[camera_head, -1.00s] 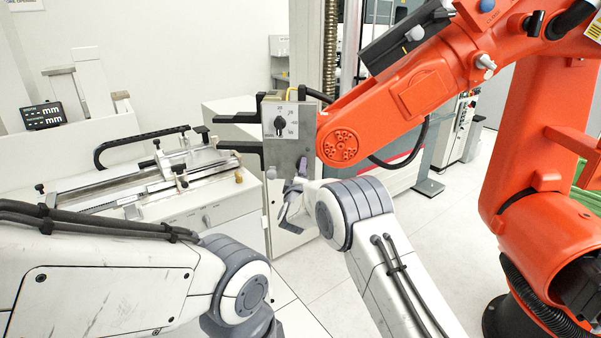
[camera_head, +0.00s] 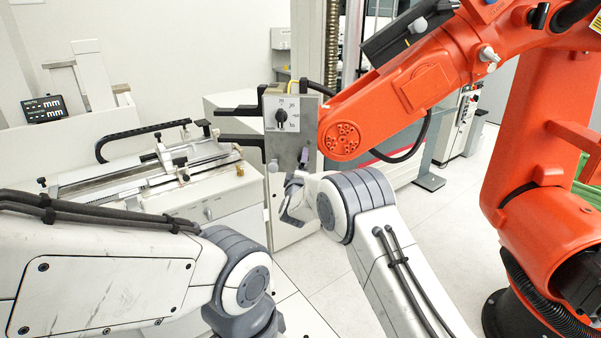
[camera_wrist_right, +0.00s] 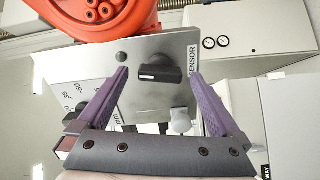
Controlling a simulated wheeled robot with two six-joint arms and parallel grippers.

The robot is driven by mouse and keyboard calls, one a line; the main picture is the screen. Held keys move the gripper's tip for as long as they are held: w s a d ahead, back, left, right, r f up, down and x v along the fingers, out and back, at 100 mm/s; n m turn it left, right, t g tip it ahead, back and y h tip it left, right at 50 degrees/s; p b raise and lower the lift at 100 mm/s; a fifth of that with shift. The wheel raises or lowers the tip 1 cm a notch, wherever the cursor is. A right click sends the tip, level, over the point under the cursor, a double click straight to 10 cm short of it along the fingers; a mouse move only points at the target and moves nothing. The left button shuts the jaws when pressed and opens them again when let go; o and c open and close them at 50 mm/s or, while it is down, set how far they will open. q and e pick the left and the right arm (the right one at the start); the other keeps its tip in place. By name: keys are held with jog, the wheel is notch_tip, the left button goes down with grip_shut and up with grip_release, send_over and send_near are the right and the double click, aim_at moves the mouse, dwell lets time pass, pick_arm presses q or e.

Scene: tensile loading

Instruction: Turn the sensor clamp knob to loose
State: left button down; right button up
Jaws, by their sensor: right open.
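The sensor clamp knob (camera_wrist_right: 160,73) is a black bar-shaped knob with a white mark, beside the printed word SENSOR on a metal box face. My right gripper (camera_wrist_right: 159,76) is open, with its purple fingers on either side of the knob. Gaps show between the fingers and the knob; I cannot tell its depth from them. In the head view the metal box (camera_head: 286,147) hangs beside the orange arm, and a purple fingertip of my right gripper (camera_head: 304,157) shows at its lower front. The sensor knob cannot be made out there. My left gripper is out of view.
A separate black dial knob (camera_head: 281,116) sits on a white scale on the upper box. A pale round knob (camera_wrist_right: 180,121) lies below the sensor knob in the wrist view. The orange robot arm (camera_head: 400,100) stands close at right; a bench device (camera_head: 140,175) is at left.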

jog(key=s+b, duration=0.4)
jog(key=s, duration=0.6)
jog(key=shift+a, duration=0.4)
jog(key=shift+s, duration=0.1)
jog(key=s+d+f+m+g, duration=0.4)
jog(key=s+d+m+g, duration=0.15)
jog(key=s, duration=0.55)
jog(key=s+d+f+m+g+y, duration=0.1)
jog(key=s+d+f+m+g, duration=0.5)
jog(key=s, duration=0.6)
jog(key=s+d+f+m+g, duration=0.2)
jog(key=s+d+m+g, duration=0.15)
jog(key=s+d, duration=0.6)
jog(key=s+a+r+n+g, duration=0.1)
jog(key=s+a+r+n, duration=0.2)
jog(key=s+a, duration=0.4)
jog(key=s+a+r+n+g+y, duration=0.1)
jog(key=s+a+n, duration=0.3)
jog(key=s+a, duration=0.4)
jog(key=shift+a+r+g, duration=0.2)
jog(key=shift+r+g, duration=0.3)
jog(key=shift+r, duration=0.4)
